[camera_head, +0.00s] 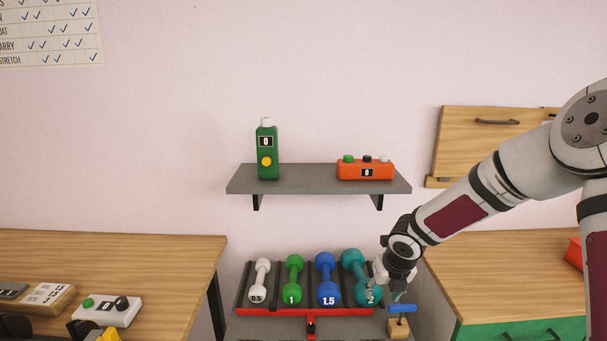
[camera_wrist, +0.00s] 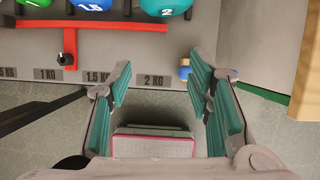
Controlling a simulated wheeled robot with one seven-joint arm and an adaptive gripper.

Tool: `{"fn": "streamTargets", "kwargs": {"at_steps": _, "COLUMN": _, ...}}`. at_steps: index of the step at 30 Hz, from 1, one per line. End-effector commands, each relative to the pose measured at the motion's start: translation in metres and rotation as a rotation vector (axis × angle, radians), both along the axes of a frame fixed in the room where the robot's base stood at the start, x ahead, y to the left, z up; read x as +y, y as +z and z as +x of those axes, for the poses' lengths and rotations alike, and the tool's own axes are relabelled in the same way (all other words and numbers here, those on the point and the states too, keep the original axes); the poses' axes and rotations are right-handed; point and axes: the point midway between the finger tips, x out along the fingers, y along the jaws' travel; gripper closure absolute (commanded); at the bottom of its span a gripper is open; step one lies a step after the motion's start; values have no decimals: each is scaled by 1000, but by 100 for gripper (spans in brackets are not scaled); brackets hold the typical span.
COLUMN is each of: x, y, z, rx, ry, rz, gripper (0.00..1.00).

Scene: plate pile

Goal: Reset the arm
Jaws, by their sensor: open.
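My arm reaches in from the right in the head view. My gripper (camera_head: 396,290) hangs beside the right end of the dumbbell rack, close to the teal dumbbell (camera_head: 362,278) marked 2. In the wrist view my gripper (camera_wrist: 163,82) has its two teal-padded fingers spread apart with nothing between them. The teal dumbbell also shows at the top of the wrist view (camera_wrist: 165,6), beyond the fingertips. I cannot tell from the head view how far the gripper is from it.
The rack's red front bar (camera_head: 318,312) holds white, green (camera_head: 293,280) and blue dumbbells as well. A blue-handled wooden block (camera_head: 400,327) stands just below my gripper. A grey shelf (camera_head: 318,187) above carries a green bottle-shaped device and an orange box. Wooden tables flank the rack.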

Motion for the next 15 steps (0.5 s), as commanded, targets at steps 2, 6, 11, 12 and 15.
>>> {"fn": "streamTargets", "kwargs": {"at_steps": 2, "x": -3, "y": 7, "z": -3, "rx": 2, "ry": -40, "rz": -5, "gripper": 54}}
{"fn": "streamTargets", "kwargs": {"at_steps": 6, "x": -8, "y": 19, "z": -11, "rx": 4, "ry": -130, "rz": -5, "gripper": 54}}
{"fn": "streamTargets", "kwargs": {"at_steps": 11, "x": -16, "y": 40, "z": -23, "rx": 2, "ry": -280, "rz": -2, "gripper": 54}}
{"fn": "streamTargets", "kwargs": {"at_steps": 12, "x": -18, "y": 46, "z": -27, "rx": -1, "ry": -325, "rz": 0, "gripper": 54}}
{"fn": "streamTargets", "kwargs": {"at_steps": 15, "x": -24, "y": 64, "z": -39, "rx": -12, "ry": -456, "rz": 7, "gripper": 54}}
